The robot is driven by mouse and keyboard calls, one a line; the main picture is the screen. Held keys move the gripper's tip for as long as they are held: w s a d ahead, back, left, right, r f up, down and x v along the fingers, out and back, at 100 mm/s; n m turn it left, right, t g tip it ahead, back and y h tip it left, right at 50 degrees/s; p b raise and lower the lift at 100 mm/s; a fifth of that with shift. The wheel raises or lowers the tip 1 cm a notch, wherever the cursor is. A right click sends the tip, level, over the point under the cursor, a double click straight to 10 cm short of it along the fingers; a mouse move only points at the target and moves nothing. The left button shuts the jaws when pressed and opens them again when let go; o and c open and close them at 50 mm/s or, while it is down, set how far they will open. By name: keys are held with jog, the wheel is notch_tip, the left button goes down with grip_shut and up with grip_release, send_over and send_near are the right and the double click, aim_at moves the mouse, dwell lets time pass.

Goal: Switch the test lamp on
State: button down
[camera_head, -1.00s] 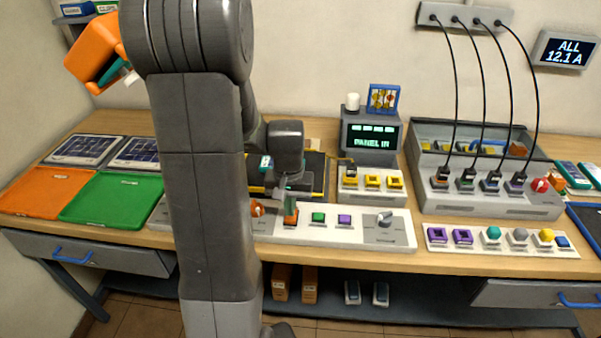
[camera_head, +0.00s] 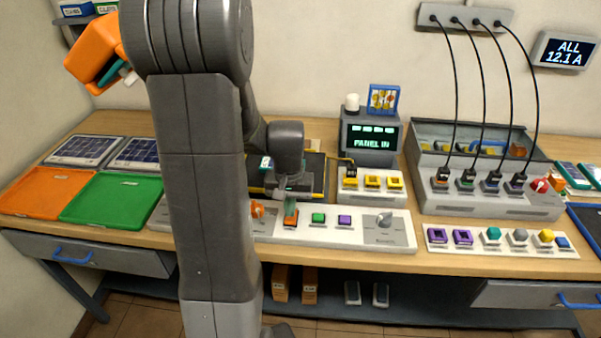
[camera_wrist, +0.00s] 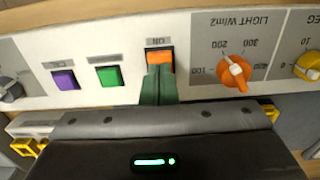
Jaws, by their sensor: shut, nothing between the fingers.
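An orange rocker switch (camera_head: 291,218) sits on the white control panel (camera_head: 265,234); in the wrist view the switch (camera_wrist: 160,60) is beside an upside-down ON label. My gripper (camera_wrist: 158,84) is shut and empty, with its green fingertips against or just over the switch's edge; contact is hard to tell. In the head view my gripper (camera_head: 291,203) points down at the switch. The fingers hide part of the switch, and its rocker position is unclear. I cannot make out a lit lamp.
Beside the switch are a green button (camera_wrist: 109,77), a purple button (camera_wrist: 65,79) and an orange LIGHT W/m2 knob (camera_wrist: 235,71). A display (camera_head: 371,136) reads PANEL IN. A grey charger unit (camera_head: 480,199) with plugged cables stands to the right.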

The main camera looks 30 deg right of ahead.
jog(key=shift+f+b, duration=0.75)
jog(key=shift+f, duration=0.15)
dwell(1.0)
jog(key=shift+r+p, duration=2.75)
jog(key=shift+r, duration=0.85)
jog(key=shift+f, duration=0.15)
notch_tip(320, 180, down, 7)
jog(key=b, duration=0.5)
jog(key=shift+b, duration=0.3)
